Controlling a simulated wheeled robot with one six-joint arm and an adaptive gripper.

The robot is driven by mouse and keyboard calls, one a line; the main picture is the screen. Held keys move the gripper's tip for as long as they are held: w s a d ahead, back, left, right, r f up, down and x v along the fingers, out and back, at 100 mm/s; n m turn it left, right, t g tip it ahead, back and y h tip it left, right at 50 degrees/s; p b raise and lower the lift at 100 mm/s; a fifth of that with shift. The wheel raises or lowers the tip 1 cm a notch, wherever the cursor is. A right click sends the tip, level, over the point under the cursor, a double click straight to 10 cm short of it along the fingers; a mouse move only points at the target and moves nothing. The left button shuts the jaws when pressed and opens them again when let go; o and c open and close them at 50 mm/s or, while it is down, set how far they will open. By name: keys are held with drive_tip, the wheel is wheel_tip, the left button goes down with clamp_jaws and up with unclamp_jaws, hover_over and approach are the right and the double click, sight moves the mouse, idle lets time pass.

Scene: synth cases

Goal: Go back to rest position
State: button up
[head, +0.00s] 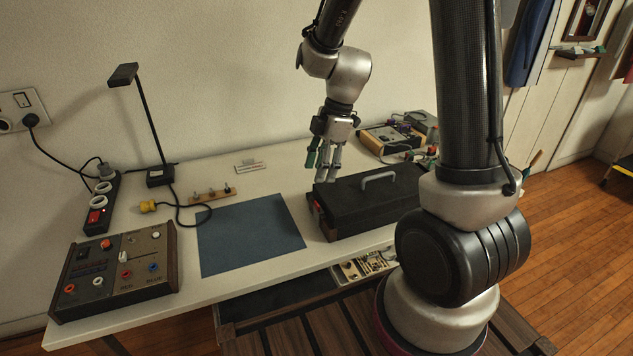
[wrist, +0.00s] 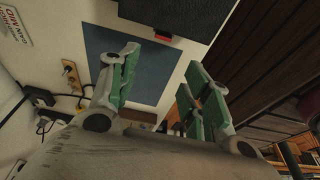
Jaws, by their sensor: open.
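My gripper (head: 325,160) hangs above the left end of the black case (head: 365,205) in the head view, with its fingers pointing down. In the wrist view its green-padded fingers (wrist: 160,92) stand apart with nothing between them, so it is open and empty. The case has a grey handle on its closed-looking lid. Part of the case also shows at the top of the wrist view (wrist: 175,12). My arm covers the right end of the case in the head view.
A blue mat (head: 248,235) lies bare on the white table (head: 210,290). A control panel (head: 118,268), a power strip (head: 100,205) and a desk lamp (head: 150,130) stand at the left. Devices with cables (head: 390,138) stand behind the case. An open drawer (head: 355,270) sits below the table's front edge.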

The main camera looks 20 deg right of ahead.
drive_tip(key=shift+d+r, duration=0.1)
drive_tip(key=shift+r, duration=0.25)
drive_tip(key=s+d+r+m+t+h, duration=0.1)
drive_tip(key=s+d+r+m, duration=0.3)
drive_tip(key=s+r+m, duration=0.4)
drive_tip(key=s+d+r+m+t+h, duration=0.2)
drive_tip(key=s+d+r+m, duration=0.3)
drive_tip(key=s+r+m, duration=0.4)
drive_tip(key=shift+s+d+r+m+t, duration=0.2)
drive_tip(key=shift+s+m+t, duration=0.3)
drive_tip(key=shift+s+t, duration=0.35)
